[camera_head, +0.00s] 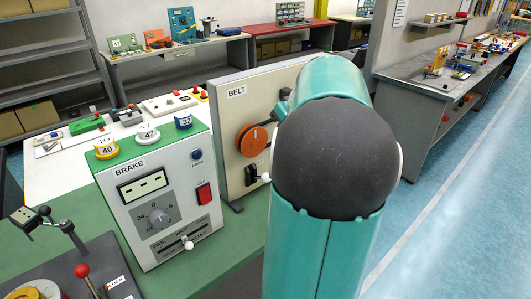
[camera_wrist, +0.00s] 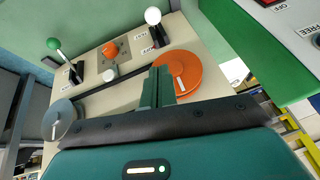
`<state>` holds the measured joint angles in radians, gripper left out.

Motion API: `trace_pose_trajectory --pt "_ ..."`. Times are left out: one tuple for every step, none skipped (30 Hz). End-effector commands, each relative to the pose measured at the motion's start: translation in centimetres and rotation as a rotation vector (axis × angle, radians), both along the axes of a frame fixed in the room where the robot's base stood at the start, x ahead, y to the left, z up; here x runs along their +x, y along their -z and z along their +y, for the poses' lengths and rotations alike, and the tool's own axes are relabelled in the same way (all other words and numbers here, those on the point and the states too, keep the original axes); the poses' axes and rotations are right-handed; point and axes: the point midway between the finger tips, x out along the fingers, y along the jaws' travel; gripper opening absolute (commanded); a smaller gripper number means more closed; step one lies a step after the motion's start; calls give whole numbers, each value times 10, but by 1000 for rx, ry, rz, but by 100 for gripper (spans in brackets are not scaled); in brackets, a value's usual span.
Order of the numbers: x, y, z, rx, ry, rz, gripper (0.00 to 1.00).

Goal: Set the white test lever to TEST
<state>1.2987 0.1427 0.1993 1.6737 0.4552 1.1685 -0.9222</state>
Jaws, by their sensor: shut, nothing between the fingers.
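In the head view, a white-tipped lever (camera_head: 265,177) shows low on the BELT panel (camera_head: 236,110), partly beside my arm. My gripper (camera_wrist: 160,72) is shut and empty, its fingertips in front of the panel, close to the orange disc (camera_wrist: 180,76) and below the white ball in the picture. Contact with the disc cannot be told. In the head view my arm hides the gripper.
A green-balled lever (camera_wrist: 53,43), an orange knob (camera_wrist: 109,49) and a grey disc with a belt (camera_wrist: 60,119) share the panel. The BRAKE box (camera_head: 155,190) stands left of it with its own white-tipped slider (camera_head: 188,243). Blue floor (camera_head: 455,220) is clear at the right.

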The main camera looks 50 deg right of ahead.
Motion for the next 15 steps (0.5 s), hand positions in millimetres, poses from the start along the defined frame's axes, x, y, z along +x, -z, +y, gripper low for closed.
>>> trace_pose_trajectory --pt "2 6 -1 2 0 0 0" --pt "4 10 -1 2 0 0 0" --pt "6 16 -1 4 0 1 0" --pt "8 21 -2 4 0 1 0" --pt "10 25 -2 4 1 1 0" --pt "14 32 -3 4 1 1 0" --pt "17 38 -2 4 1 1 0" --pt "19 44 -2 4 1 1 0" --pt "23 50 -2 4 0 1 0" --pt "26 55 -2 4 0 1 0" --pt "29 61 -1 4 0 1 0" --pt "33 68 -1 4 0 1 0" --pt "36 73 0 4 0 1 0" --pt "39 79 0 5 0 1 0" --pt "43 85 1 5 0 1 0"
